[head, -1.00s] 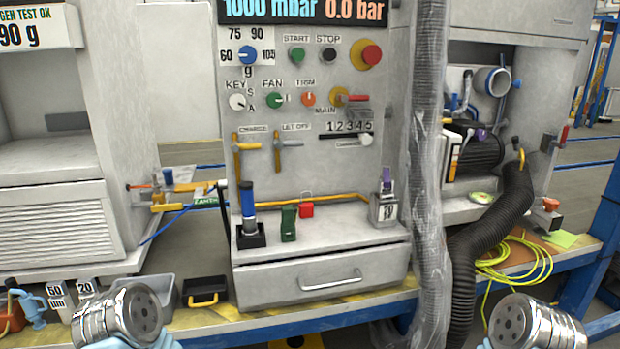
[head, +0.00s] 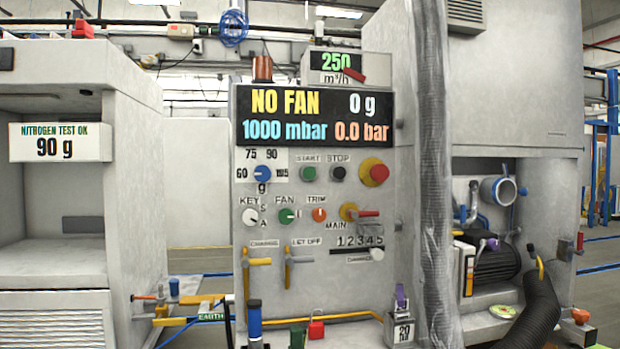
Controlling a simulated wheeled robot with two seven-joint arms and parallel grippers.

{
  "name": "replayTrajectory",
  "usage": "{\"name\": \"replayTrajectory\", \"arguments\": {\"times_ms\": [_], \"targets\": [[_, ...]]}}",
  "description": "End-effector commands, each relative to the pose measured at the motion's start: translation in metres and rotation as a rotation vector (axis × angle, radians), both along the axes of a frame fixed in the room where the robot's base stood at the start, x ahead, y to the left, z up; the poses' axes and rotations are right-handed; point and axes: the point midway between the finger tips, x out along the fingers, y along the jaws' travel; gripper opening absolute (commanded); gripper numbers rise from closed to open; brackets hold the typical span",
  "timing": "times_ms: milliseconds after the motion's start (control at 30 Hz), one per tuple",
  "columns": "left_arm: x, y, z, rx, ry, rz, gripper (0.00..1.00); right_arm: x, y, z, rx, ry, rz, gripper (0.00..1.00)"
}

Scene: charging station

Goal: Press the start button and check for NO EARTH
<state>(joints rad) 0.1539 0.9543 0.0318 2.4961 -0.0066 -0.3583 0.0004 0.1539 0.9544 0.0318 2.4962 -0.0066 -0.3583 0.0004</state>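The green start button (head: 308,173) sits on the grey control panel under its START label, left of the black stop button (head: 338,173). The display (head: 314,117) above the panel reads NO FAN, 0 g, 1000 mbar and 0.0 bar. NO EARTH does not show on it. A green-labelled EARTH part (head: 211,316) is at the lower left of the panel, beside a yellow-handled clamp. Neither of my grippers is in the head view.
The panel also has a red emergency knob (head: 379,174), a blue gram dial (head: 262,173), a green fan knob (head: 286,216) and yellow charge lever (head: 257,262). A clear ribbed hose (head: 433,170) hangs to the right. A black hose (head: 541,305) is further right.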

Motion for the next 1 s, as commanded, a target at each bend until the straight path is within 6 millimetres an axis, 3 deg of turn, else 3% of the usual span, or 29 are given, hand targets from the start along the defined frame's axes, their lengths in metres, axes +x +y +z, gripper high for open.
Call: {"name": "replayTrajectory", "arguments": {"times_ms": [367,833,1000], "targets": [[-0.0001,0.0000,0.0000,0.000,0.000,0.000,0.71,0.0000,0.0000,0.0000,0.000,0.000,0.000,0.00],[0.0000,0.0000,0.0000,0.000,0.000,0.000,0.00,0.0000,0.0000,0.0000,0.000,0.000,0.000,0.00],[-0.0001,0.0000,0.0000,0.000,0.000,0.000,0.00,0.0000,0.0000,0.0000,0.000,0.000,0.000,0.00]]}}
